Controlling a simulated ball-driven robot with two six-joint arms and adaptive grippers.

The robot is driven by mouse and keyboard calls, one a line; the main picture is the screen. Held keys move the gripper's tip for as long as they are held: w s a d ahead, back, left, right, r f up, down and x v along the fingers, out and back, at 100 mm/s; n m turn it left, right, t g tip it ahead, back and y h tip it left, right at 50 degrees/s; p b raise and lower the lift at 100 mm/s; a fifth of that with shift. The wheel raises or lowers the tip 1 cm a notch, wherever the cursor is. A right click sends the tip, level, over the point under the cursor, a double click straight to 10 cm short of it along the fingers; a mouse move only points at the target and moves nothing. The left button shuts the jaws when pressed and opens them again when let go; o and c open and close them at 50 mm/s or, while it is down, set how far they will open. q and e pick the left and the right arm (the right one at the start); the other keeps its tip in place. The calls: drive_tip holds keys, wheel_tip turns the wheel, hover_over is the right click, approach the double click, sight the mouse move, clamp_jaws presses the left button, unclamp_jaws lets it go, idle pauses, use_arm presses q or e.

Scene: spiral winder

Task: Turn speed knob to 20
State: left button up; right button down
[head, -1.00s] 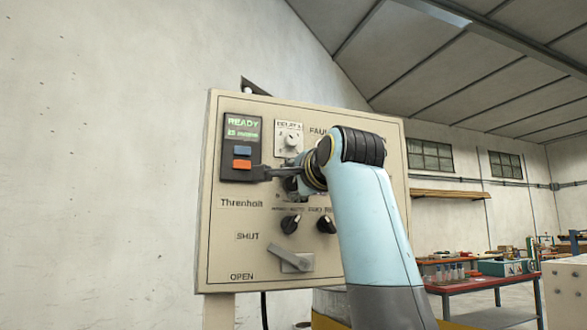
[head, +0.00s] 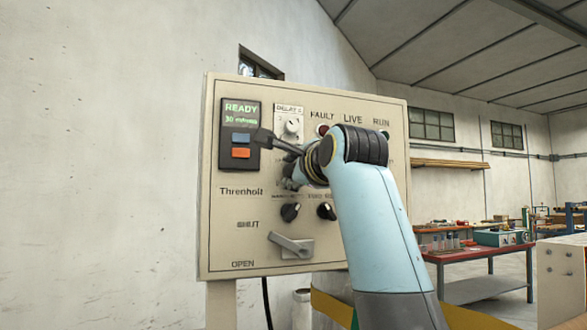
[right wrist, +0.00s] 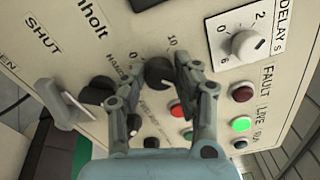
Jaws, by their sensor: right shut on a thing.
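The control panel (head: 215,215) stands upright in front of me. Its display (head: 240,113) reads READY, with a small second line that seems to start with 30. My right gripper (head: 277,160) is at the middle of the panel. In the right wrist view its two fingers (right wrist: 157,66) are on either side of a round black knob, which I take as the speed knob (right wrist: 159,74), and are shut on it. Scale marks 0 and 10 show near this knob. In the head view the gripper hides the knob. My left gripper is not in view.
Two black knobs (head: 290,212) and a grey SHUT/OPEN lever (head: 291,245) sit below. A white delay knob (head: 291,128) is above. In the right wrist view a green lamp (right wrist: 240,124) is lit. A red workbench (head: 480,255) stands behind at right.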

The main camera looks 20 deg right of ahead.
drive_tip(key=shift+f, duration=0.1)
drive_tip(key=c, duration=1)
unclamp_jaws()
drive_tip(key=s, duration=0.7)
drive_tip(key=shift+s+d, duration=0.15)
drive_tip(key=shift+s, duration=0.05)
